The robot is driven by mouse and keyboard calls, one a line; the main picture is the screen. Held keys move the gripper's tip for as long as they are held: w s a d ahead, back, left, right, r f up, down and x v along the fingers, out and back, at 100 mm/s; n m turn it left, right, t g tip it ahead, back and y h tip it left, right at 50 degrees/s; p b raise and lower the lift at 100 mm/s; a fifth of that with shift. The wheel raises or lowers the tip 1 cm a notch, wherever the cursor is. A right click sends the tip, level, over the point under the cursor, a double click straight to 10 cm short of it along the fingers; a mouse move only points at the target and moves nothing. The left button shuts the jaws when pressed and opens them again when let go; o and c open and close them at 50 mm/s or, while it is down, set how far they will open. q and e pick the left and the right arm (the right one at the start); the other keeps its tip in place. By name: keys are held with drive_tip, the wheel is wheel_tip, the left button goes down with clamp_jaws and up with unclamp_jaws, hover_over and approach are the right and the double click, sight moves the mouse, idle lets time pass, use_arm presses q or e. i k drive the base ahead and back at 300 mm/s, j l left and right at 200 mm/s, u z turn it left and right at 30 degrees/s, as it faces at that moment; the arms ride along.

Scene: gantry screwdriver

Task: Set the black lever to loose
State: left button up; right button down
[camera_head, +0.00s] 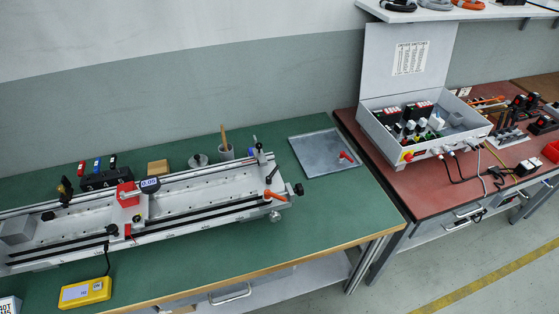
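A long grey gantry rail device (190,205) lies along the green table. Several small black parts sit on it: a black handle (112,230) at the front rail near the carriage, a black knob (298,189) at the right end, and a black piece (47,216) at the left. Which one is the black lever, and its setting, I cannot tell at this size. An orange lever (275,194) sticks out at the right end. Neither of my grippers is in view.
A yellow meter (85,292) stands in front of the rail, cabled to it. A grey metal tray (320,155) with a red-handled item lies at right. Behind stand a cup (226,152) and a wooden block (158,167). The table's front right is clear. An open control box (425,125) stands on the red table.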

sight(268, 179)
drive_tip(key=l+u, duration=0.25)
drive_tip(key=l, duration=0.2)
drive_tip(key=l+u, duration=0.2)
drive_tip(key=l, duration=0.25)
drive_tip(key=k+l+u, duration=0.25)
drive_tip(key=l, duration=0.2)
drive_tip(key=l+u, duration=0.2)
drive_tip(key=l, duration=0.25)
